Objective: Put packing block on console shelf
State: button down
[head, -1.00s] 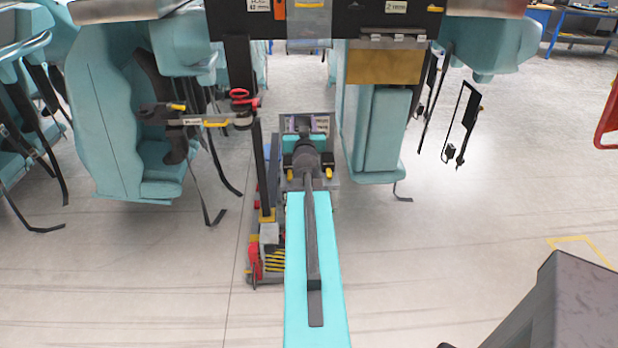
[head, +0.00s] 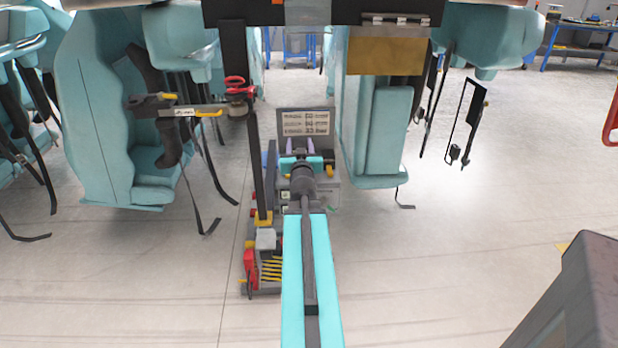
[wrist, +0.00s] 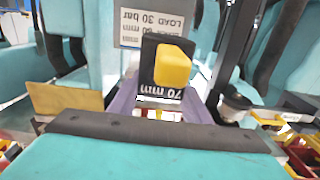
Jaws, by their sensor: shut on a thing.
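My gripper (head: 300,148) is at the end of the long teal-and-grey arm, in front of the grey console in the head view. In the wrist view its purple fingers (wrist: 160,106) are shut on a black block with a yellow piece on it, which I take as the packing block (wrist: 172,65); a label on it reads 70 mm. In the head view the gripper largely hides the block. The console (head: 328,190) has an upright panel with printed labels (head: 305,122) at its back. Its shelf is partly hidden behind my gripper, and I cannot tell whether the block touches it.
A dark post (head: 259,165) and a cart with red and yellow parts (head: 264,262) stand close left. Teal seats (head: 100,110) hang at left and right (head: 385,130).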

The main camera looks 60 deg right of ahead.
notch_tip(320, 180, down, 9)
jog(key=b, duration=0.8)
jog(key=shift+r, duration=0.15)
jog(key=shift+d, duration=0.15)
jog(key=s+d+f+p+x, duration=0.1)
jog(key=s+d+p+x, duration=0.1)
jog(key=x, duration=1.2)
jog(key=shift+s+d+f+p, duration=0.2)
jog(key=shift+p, duration=0.45)
jog(key=shift+w+d+f+b, duration=0.1)
jog(key=shift+d+f+b, duration=0.15)
jog(key=shift+f, duration=0.65)
jog(key=shift+w+d+f+b, duration=0.15)
jog(key=shift+f+b, duration=0.2)
jog(key=shift+f, duration=0.55)
jog(key=shift+s+f, duration=0.1)
